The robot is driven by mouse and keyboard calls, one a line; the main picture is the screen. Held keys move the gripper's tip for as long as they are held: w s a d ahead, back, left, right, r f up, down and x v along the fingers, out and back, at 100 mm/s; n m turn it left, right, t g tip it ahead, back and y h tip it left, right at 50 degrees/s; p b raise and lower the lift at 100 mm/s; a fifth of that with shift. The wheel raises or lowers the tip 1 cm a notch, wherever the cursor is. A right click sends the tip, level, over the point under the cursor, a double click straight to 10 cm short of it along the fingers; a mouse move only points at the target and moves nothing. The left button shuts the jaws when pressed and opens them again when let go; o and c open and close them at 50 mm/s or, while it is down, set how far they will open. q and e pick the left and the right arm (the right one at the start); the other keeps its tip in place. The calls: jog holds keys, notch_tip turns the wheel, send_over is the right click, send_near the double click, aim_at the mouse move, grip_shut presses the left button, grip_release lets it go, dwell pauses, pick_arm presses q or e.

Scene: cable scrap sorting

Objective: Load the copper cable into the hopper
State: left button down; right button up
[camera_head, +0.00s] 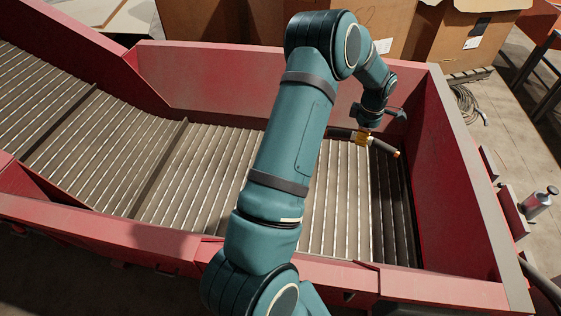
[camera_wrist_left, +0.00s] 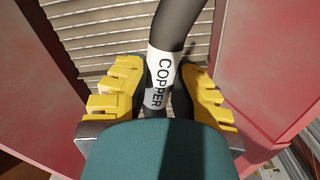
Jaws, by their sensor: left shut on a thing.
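The copper cable is a short thick black piece with a copper-coloured end, seen in the head view (camera_head: 384,147). In the left wrist view the cable (camera_wrist_left: 178,22) carries a white label reading "COPPER". My left gripper (camera_head: 363,138) is shut on the cable, and its yellow fingers (camera_wrist_left: 160,85) press the label from both sides. It holds the cable inside the red-walled hopper (camera_head: 230,72), over the slatted metal floor at the right end. I cannot tell the height above the slats. My right gripper is not in view.
The hopper's right wall (camera_head: 465,180) stands close to the gripper. Cardboard boxes (camera_head: 465,38) stand behind the back wall. The slatted floor (camera_head: 215,160) looks clear.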

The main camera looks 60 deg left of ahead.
pick_arm(q)
jog(key=c, duration=0.9)
grip_release()
jog(key=shift+r, duration=0.1)
notch_tip(320, 180, up, 12)
